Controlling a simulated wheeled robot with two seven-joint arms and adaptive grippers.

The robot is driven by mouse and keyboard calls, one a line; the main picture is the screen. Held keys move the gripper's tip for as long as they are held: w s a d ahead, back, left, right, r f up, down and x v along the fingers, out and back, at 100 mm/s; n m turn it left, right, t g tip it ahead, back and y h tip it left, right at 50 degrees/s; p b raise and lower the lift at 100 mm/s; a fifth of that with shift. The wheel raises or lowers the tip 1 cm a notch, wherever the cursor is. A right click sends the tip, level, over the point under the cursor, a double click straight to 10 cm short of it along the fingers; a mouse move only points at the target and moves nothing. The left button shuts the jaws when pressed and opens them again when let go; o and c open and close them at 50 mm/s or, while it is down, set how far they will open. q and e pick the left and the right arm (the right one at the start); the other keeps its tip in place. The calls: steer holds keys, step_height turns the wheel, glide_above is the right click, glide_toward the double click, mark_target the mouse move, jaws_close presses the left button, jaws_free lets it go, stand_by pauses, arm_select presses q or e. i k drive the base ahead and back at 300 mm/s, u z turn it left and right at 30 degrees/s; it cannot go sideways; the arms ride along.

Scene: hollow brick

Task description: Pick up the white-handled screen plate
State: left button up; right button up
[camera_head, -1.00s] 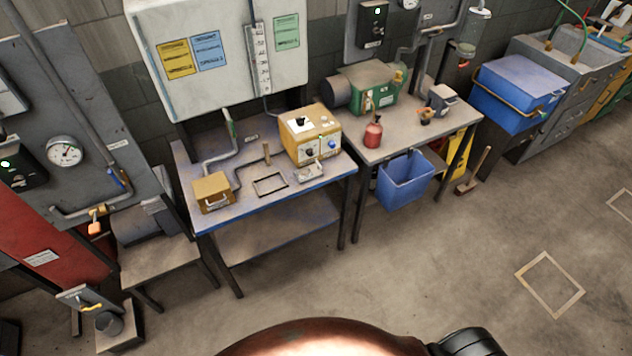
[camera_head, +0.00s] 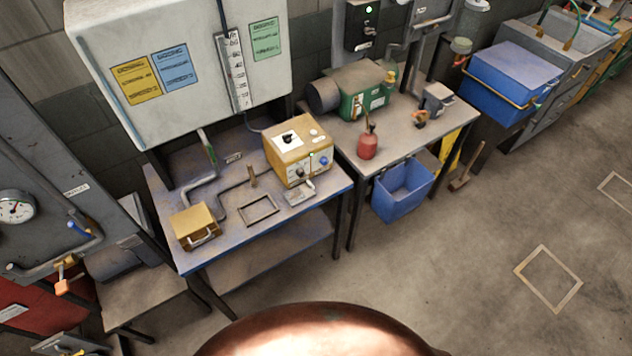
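A yellow-brown box (camera_head: 192,222) with a pale handle (camera_head: 205,237) on its front sits at the left end of the blue-edged workbench (camera_head: 225,247). I cannot tell whether this is the screen plate. A flat rectangular frame (camera_head: 241,217) lies on the same bench, right of the box, with a short upright wooden piece (camera_head: 252,176) behind it. A small grey plate-like item (camera_head: 299,192) lies farther right, in front of a yellow control box (camera_head: 298,150). No white-handled plate can be clearly made out. Neither gripper is in view.
A second table (camera_head: 408,139) with a green motor (camera_head: 362,98) and a red can (camera_head: 367,145) stands to the right. A blue bin (camera_head: 403,192) is under its edge. A broom (camera_head: 468,168) leans nearby.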

mark_target(303, 192)
steer(key=u, duration=0.25)
steer(key=i, duration=0.85)
steer(key=u, duration=0.5)
